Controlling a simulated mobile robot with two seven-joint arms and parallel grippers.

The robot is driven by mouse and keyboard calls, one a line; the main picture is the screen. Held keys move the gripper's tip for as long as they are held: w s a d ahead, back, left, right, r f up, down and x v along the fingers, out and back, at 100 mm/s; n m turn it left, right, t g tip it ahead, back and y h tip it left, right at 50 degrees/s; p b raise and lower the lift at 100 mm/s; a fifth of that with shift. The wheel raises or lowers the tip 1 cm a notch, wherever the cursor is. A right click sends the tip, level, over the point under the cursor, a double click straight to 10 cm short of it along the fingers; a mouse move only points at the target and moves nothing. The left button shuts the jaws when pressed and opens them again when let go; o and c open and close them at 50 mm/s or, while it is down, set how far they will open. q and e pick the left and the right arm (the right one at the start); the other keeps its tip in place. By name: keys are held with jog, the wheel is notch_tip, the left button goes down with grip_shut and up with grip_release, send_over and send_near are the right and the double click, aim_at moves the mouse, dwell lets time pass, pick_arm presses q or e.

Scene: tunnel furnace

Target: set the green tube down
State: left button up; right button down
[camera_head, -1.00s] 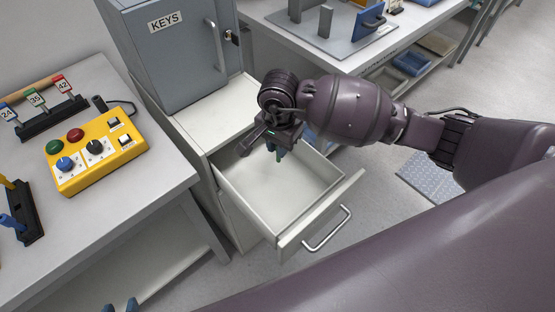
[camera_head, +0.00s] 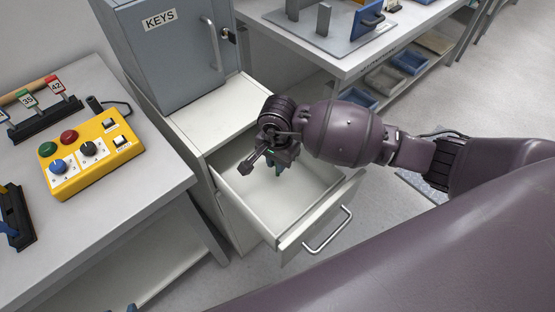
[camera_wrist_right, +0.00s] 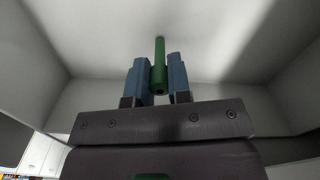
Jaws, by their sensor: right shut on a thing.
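In the wrist view the green tube (camera_wrist_right: 159,58) stands between the two blue fingers of my right gripper (camera_wrist_right: 160,72), which is shut on it. The tube points away from the wrist, toward the pale drawer floor; I cannot tell whether it touches the floor. In the head view my right gripper (camera_head: 279,168) reaches down into the open white drawer (camera_head: 315,224). There the tube is mostly hidden by the gripper. A small blue tip at the bottom edge appears to be my left gripper (camera_head: 132,308); its jaws are cut off.
A grey key cabinet (camera_head: 170,60) stands on the drawer unit, behind the drawer. A yellow control box (camera_head: 92,155) and a tag rack (camera_head: 45,118) are on the left table. The drawer floor around the gripper looks empty. Another bench (camera_head: 345,62) stands behind at the right.

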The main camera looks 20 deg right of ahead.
jog(key=c, duration=1.1)
grip_release()
jog(key=shift+f, duration=0.1)
jog(key=shift+o, duration=0.2)
jog(key=shift+w+r, duration=0.1)
jog(key=shift+r, duration=0.25)
pick_arm(q)
jog(key=shift+s+a+r+p, duration=0.25)
jog(key=shift+r+p, duration=0.2)
jog(key=shift+p, duration=0.5)
pick_arm(e)
notch_tip(320, 180, up, 12)
jog(key=shift+f, duration=0.2)
pick_arm(q)
jog(key=shift+w+d+r, duration=0.15)
jog(key=shift+w+r, duration=0.1)
jog(key=shift+w, duration=0.05)
pick_arm(e)
jog(key=shift+s, duration=0.2)
